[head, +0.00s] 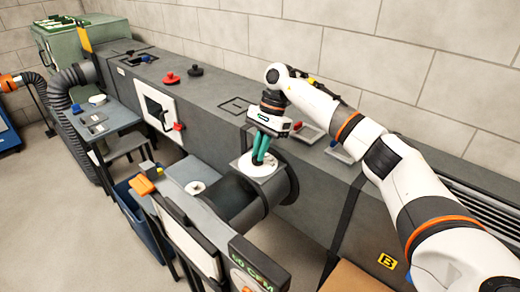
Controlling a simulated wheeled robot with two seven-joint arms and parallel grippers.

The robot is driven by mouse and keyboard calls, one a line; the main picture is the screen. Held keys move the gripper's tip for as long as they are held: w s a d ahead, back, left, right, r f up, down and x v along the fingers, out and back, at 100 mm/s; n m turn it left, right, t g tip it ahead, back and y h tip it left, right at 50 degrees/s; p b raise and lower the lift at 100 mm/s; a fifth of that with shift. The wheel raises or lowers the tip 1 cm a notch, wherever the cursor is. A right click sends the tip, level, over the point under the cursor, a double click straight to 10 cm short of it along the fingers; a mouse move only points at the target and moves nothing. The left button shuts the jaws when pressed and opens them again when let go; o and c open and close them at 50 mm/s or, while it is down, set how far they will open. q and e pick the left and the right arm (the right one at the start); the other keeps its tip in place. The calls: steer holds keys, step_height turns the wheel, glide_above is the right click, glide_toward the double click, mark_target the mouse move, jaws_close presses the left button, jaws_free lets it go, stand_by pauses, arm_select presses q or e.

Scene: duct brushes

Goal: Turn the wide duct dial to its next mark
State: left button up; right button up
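A white round dial (270,169) sits on top of the wide dark duct (278,193), which sticks out from the long grey housing. My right gripper (258,161) comes down over this dial from above, its green fingers pointing down. The fingertips are at the middle of the dial and hide its centre, so I cannot tell whether they grip a knob there. The fingers look close together. I cannot read any marks on the dial. My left gripper is not in view.
A red knob (170,78) and a black knob (195,70) stand on the long grey housing (225,88). A white-framed hatch (160,108) is on its front. A grey bench (185,172) stands in front. A ribbed hose (65,100) and blue bin (137,212) are at left. Open floor lies at lower left.

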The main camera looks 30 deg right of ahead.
steer(key=o, duration=0.5)
steer(key=shift+c, duration=0.2)
steer(key=v, duration=1.2)
steer(key=shift+b, duration=0.35)
steer(key=shift+r, duration=0.1)
